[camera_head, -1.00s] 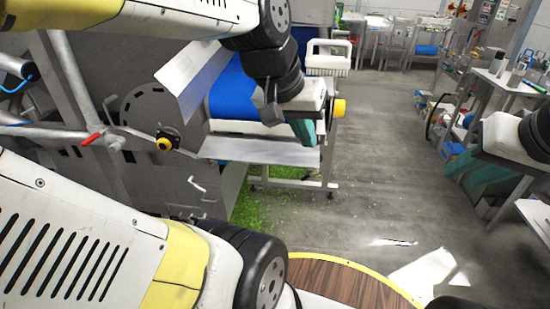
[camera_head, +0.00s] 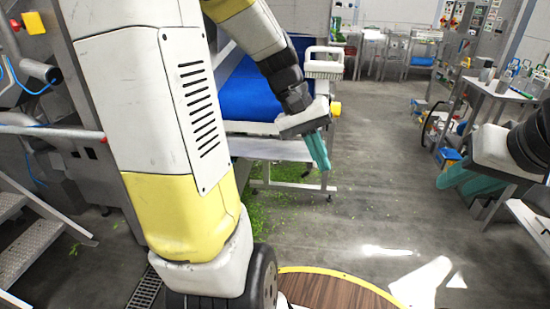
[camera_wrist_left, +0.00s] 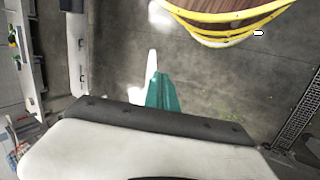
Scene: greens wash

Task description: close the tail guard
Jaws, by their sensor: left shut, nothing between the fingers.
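The conveyor with the blue belt (camera_head: 250,95) stands behind my left arm. The tilted metal plate that looks like the tail guard is hidden behind that arm now, so I cannot tell its position. My left gripper (camera_head: 318,150) hangs in front of the conveyor's right end, fingers pointing down, shut and empty. Its teal fingers (camera_wrist_left: 162,92) also show together in the left wrist view, over bare floor. My right gripper (camera_head: 468,182) is at the right edge; its finger gap is not clear.
A pale metal sheet (camera_head: 268,148) lies under the belt. Metal steps (camera_head: 35,245) stand at the left. A bench (camera_head: 500,85) stands at the right. The middle floor is clear.

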